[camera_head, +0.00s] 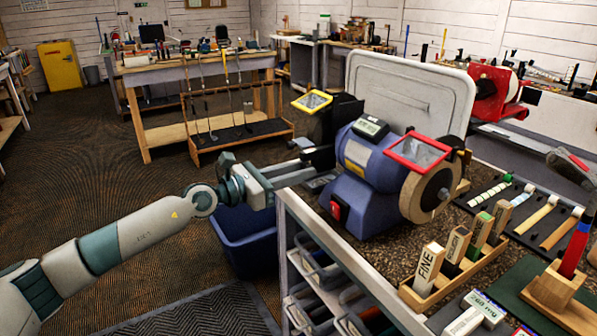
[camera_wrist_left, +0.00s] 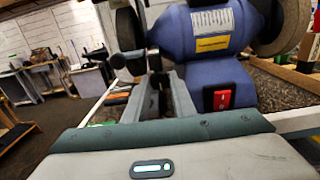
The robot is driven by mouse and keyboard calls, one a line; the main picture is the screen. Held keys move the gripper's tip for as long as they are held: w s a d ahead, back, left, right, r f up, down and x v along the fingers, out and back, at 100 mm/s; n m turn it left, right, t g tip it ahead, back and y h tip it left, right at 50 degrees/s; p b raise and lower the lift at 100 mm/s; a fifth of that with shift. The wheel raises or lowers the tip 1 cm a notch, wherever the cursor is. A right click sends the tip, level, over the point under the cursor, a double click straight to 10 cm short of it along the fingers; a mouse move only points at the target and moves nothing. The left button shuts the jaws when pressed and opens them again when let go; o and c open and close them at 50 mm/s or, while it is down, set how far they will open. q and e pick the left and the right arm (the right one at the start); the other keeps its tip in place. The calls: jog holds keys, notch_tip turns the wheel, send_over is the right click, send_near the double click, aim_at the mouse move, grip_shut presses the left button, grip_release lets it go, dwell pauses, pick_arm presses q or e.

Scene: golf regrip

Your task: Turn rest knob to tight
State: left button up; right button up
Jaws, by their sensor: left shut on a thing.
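A blue bench grinder (camera_head: 376,170) stands on the bench, with its red switch (camera_head: 336,210) facing left; the switch also shows in the wrist view (camera_wrist_left: 221,98). My left gripper (camera_head: 318,157) reaches in from the left, at the grinder's left wheel side. In the wrist view its two fingers (camera_wrist_left: 160,88) point at the grinder below the left wheel (camera_wrist_left: 128,38). It is shut on what looks like the dark rest knob (camera_wrist_left: 118,62); a round dark end sticks out left of the fingertips. The grasp itself is mostly hidden, and I cannot read how tight the knob is.
A blue bin (camera_head: 245,238) stands on the floor below my left arm. Wooden holders with labelled blocks (camera_head: 430,262) and a tray of grips (camera_head: 497,195) fill the bench at right. A club rack (camera_head: 240,132) stands behind. The floor at left is clear.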

jog(key=shift+s, duration=0.1)
pick_arm(q)
jog(key=o, duration=1.1)
jog(key=shift+c, duration=0.2)
pick_arm(e)
jog(key=shift+s+f, duration=0.15)
jog(key=shift+s, duration=0.05)
jog(key=shift+d, duration=0.1)
pick_arm(q)
jog(key=shift+a, duration=0.1)
pick_arm(e)
jog(key=shift+f, duration=0.1)
pick_arm(q)
jog(key=b+v, duration=0.5)
jog(key=v, duration=1.2)
pick_arm(e)
notch_tip(320, 180, up, 11)
jog(key=w, duration=0.2)
jog(key=shift+w+a, duration=0.3)
jog(key=shift+a, duration=0.1)
